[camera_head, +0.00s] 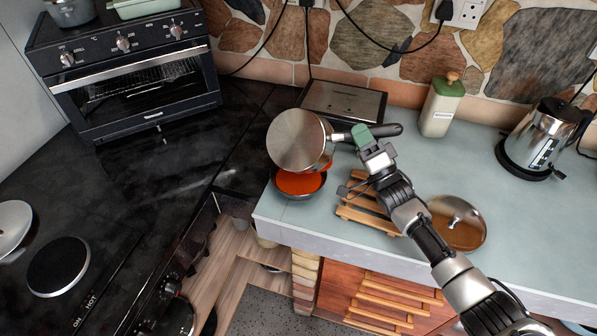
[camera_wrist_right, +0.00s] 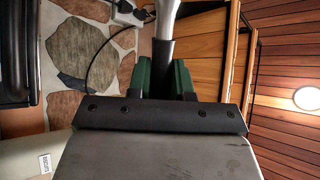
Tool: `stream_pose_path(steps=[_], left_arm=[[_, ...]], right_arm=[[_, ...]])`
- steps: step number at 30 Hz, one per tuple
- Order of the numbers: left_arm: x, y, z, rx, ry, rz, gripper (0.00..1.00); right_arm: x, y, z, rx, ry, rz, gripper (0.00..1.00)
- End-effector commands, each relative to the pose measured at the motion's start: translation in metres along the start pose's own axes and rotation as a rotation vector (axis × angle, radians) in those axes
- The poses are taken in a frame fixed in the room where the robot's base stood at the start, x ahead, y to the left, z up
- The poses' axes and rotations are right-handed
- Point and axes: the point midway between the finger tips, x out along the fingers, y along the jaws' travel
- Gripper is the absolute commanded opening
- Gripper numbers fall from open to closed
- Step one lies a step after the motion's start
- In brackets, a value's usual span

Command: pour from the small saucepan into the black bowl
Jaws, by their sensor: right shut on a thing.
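The small saucepan (camera_head: 297,140) is steel with a dark handle. It is tipped well over above the black bowl, its round base facing the head camera. My right gripper (camera_head: 362,136) is shut on the saucepan's handle; the wrist view shows the dark handle (camera_wrist_right: 161,68) between its green fingers (camera_wrist_right: 160,82). The black bowl (camera_head: 282,191) stands at the worktop's left front corner, under the pan, which hides its back part. Orange-red content (camera_head: 300,184) lies in the bowl, and the same colour shows at the pan's lower edge. My left gripper is not in view.
A wooden rack (camera_head: 365,217) lies right of the bowl, below my right arm. A glass lid (camera_head: 457,222) lies further right. A steel-topped appliance (camera_head: 343,103), a canister (camera_head: 441,106) and a kettle (camera_head: 541,137) stand behind. The worktop's front edge is close to the bowl.

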Motion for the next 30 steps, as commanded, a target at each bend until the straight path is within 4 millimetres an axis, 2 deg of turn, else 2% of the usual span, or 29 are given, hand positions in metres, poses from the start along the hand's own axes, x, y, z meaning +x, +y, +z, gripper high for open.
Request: stream_pose_path(steps=[30], left_arm=[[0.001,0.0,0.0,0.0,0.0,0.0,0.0]], right_arm=[[0.001,0.015,-0.004,0.088,0.019,0.064,0.0]])
